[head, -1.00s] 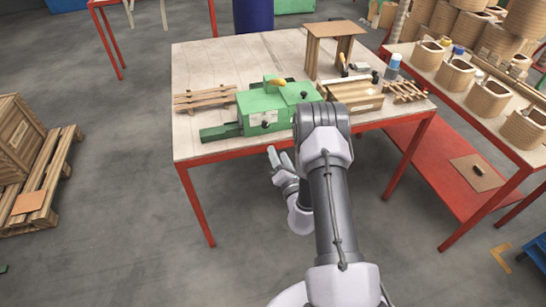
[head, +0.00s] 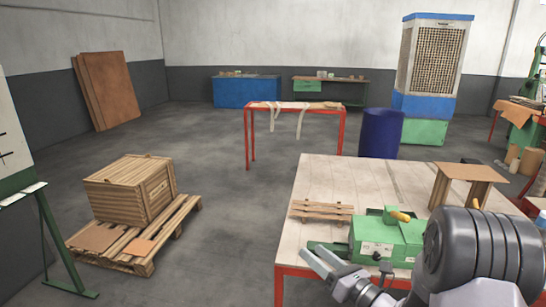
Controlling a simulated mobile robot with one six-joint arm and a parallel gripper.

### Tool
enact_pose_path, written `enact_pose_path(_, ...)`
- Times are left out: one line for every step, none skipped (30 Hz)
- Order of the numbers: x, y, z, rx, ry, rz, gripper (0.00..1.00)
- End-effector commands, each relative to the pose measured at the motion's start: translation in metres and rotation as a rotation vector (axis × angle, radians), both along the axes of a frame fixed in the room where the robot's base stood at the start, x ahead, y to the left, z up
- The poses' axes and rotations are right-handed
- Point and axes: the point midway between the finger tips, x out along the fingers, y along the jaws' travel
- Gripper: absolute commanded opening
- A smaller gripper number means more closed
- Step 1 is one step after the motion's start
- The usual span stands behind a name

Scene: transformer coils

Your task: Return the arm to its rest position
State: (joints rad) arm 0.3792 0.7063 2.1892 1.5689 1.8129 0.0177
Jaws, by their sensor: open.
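My arm reaches in from the lower right of the head view, its dark ribbed joint large and close to the camera. My gripper (head: 318,257) is at the near left part of the work table (head: 330,175), in front of the green machine (head: 378,240). Its pale fingers point up and left, apart, with nothing seen between them. The arm hides the right part of the table.
A small slatted wooden rack (head: 321,211) and a wooden stand (head: 466,172) are on the table. A blue barrel (head: 381,133) stands behind it. A wooden crate (head: 130,189) sits on a pallet (head: 150,262) at left. The floor between pallet and table is clear.

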Motion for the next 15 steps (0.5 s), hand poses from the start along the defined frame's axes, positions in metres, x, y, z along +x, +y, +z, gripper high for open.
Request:
enact_pose_path(-0.021,0.037,0.029,-0.106,-0.051,0.136,0.48)
enact_pose_path(-0.039,0.060,0.042,-0.185,-0.081,0.229,0.48)
enact_pose_path(-0.069,0.089,0.057,-0.304,-0.129,0.358,0.48)
enact_pose_path(-0.094,0.108,0.065,-0.405,-0.171,0.456,0.48)
enact_pose_path(-0.122,0.124,0.071,-0.519,-0.218,0.555,0.48)
enact_pose_path(-0.162,0.139,0.074,-0.692,-0.290,0.689,0.48)
enact_pose_path(-0.190,0.144,0.073,-0.828,-0.346,0.781,0.48)
enact_pose_path(-0.216,0.144,0.071,-0.970,-0.406,0.865,0.48)
enact_pose_path(-0.246,0.137,0.066,-1.162,-0.487,0.963,0.48)
enact_pose_path(-0.264,0.128,0.062,-1.304,-0.546,1.024,0.48)
enact_pose_path(-0.277,0.117,0.059,-1.445,-0.603,1.073,0.48)
enact_pose_path(-0.291,0.100,0.057,-1.622,-0.673,1.125,0.48)
enact_pose_path(-0.297,0.088,0.058,-1.743,-0.721,1.152,0.48)
enact_pose_path(-0.301,0.076,0.059,-1.854,-0.762,1.172,0.48)
enact_pose_path(-0.305,0.063,0.062,-1.983,-0.811,1.188,0.48)
